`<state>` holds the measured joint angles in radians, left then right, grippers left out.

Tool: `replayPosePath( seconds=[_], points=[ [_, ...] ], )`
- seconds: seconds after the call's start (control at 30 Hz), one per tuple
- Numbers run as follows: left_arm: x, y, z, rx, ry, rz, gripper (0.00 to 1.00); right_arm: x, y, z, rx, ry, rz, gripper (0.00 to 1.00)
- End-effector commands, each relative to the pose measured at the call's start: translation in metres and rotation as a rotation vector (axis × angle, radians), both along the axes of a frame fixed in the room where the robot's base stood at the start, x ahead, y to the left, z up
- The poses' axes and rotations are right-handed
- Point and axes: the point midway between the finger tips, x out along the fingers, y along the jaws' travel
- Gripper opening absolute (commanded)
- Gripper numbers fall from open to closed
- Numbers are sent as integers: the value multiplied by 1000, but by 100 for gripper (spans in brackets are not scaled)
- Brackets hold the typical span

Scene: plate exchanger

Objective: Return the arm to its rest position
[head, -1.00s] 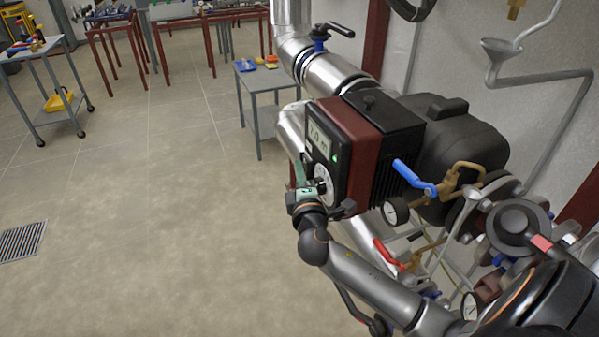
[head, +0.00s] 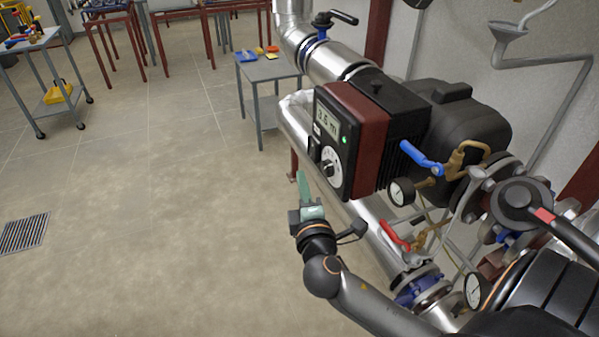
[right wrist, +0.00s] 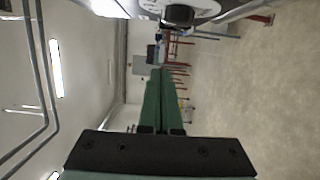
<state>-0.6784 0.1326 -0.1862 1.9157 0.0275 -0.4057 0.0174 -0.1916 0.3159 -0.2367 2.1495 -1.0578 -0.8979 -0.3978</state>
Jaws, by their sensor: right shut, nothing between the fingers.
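My right gripper (head: 304,178) is shut and empty. It is in front of and below the pump's control unit (head: 345,140), a red and black box with a lit display and a dial, and stands apart from it. The display seems to read 3.6 m. In the right wrist view, the green fingers of my right gripper (right wrist: 159,80) lie together with nothing between them. Part of the pale dial (right wrist: 190,8) shows at the top edge there. My left gripper is not in view.
A small grey table (head: 268,70) stands behind the pump. The floor (head: 150,220) to the left is open, with a drain grate (head: 23,234).

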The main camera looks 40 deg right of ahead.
Motion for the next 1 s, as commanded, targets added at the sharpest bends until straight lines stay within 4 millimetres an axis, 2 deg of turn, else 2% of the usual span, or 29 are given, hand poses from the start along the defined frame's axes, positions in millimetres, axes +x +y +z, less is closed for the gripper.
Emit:
replayPosePath(
  seconds=[0.6, 0.7, 0.77, 0.83, 0.93, 1.0],
  points=[
    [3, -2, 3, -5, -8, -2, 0, -4, 2, 0, 0, 0, -1, 0],
    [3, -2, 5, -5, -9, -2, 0, -4, 4, -5, 20, 13, 9, 0],
    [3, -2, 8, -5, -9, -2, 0, -6, 8, -18, 68, 40, 28, 0],
    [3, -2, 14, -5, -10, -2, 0, -11, 18, -44, 173, 95, 66, 0],
    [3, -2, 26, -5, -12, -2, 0, -30, 43, -97, 417, 198, 126, 0],
    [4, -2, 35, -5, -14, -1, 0, -52, 65, -134, 629, 268, 149, 0]
  ],
)
